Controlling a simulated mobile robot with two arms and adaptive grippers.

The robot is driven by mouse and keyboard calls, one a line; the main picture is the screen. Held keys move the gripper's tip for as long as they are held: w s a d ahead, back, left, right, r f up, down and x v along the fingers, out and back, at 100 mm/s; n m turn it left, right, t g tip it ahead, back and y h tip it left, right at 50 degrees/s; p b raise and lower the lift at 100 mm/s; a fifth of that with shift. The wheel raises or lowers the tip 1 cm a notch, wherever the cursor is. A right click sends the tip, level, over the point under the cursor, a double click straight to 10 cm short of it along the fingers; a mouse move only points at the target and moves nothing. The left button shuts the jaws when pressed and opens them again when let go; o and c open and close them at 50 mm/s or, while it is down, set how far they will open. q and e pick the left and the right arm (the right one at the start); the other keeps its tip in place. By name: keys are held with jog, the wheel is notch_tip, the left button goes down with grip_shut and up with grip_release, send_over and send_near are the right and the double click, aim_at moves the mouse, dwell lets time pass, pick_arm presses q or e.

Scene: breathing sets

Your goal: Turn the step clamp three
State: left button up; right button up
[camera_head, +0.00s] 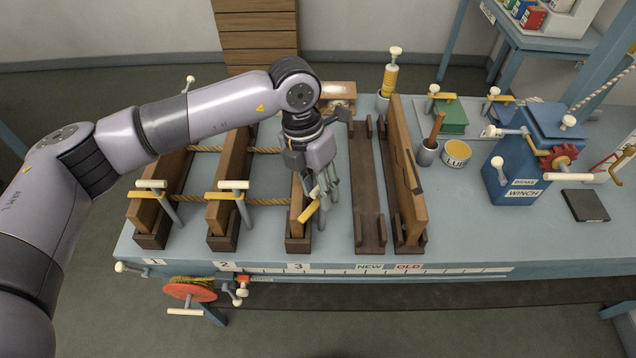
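Step clamp three (310,211) stands at the front end of the third wooden board, behind the label 3 (298,267). Its yellow bar lies at a slant, unlike the level bars of clamp one (150,192) and clamp two (229,193). My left gripper (325,193) points down right at clamp three and covers most of its handle and the board (296,203). I cannot tell whether its fingers are closed around the handle. My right gripper is not in view.
Ropes (265,201) link the three boards. To the right are a NEW slot (369,190), an upright board at OLD (404,165), a lube tin (456,154) and a blue winch (545,150). A red-wheeled reel (190,290) hangs at the table's front edge.

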pick_arm(q)
jog(key=shift+c, duration=0.5)
grip_shut()
dwell(0.4)
